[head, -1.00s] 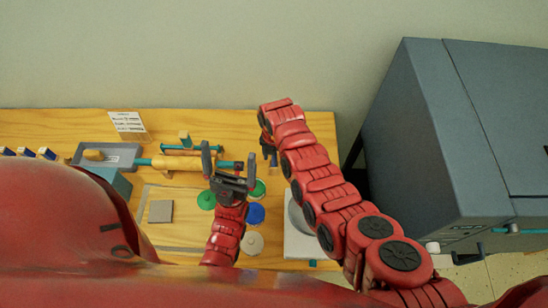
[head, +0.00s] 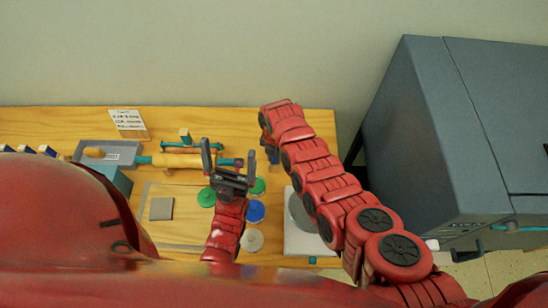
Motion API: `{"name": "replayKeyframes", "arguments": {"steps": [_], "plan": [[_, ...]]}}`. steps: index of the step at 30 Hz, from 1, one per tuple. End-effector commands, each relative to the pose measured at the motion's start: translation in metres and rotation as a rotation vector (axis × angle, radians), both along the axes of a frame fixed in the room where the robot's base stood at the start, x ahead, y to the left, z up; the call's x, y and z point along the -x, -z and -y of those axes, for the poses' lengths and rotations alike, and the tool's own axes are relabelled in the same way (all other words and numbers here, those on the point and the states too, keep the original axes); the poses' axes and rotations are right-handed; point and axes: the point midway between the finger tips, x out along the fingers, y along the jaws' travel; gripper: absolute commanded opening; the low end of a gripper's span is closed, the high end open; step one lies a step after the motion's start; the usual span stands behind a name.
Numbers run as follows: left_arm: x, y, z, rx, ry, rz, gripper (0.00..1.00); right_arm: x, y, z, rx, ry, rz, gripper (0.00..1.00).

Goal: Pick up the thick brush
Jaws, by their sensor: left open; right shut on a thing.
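My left gripper (head: 229,164) is open above the middle of the wooden table, with its fingers pointing away from me. No object shows between its fingers. My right gripper (head: 269,147) hangs down beyond the bent end of my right arm, near the table's right part. It is mostly hidden by the wrist. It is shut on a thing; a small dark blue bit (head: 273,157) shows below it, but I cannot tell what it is. I cannot make out the thick brush for certain.
The wooden table (head: 70,122) holds a grey tray (head: 125,163), a yellow roller (head: 190,160), green lids (head: 206,198), a blue lid (head: 255,211), a grey square (head: 161,209) and a white card (head: 127,121). A large grey cabinet (head: 430,140) stands at the right.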

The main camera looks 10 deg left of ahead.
Motion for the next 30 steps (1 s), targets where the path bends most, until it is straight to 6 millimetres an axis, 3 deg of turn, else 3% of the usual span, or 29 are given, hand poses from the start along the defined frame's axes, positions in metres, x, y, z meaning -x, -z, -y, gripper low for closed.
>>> {"name": "replayKeyframes", "arguments": {"steps": [17,30], "plan": [[0.0,0.002,0.0,0.0,0.0,0.0,1.0,-0.002,-0.008,-0.001,-0.003,-0.001,0.004,0.0],[0.0,0.016,0.0,0.0,0.0,0.0,1.0,-0.002,-0.044,-0.001,-0.003,0.001,0.005,0.0]]}}
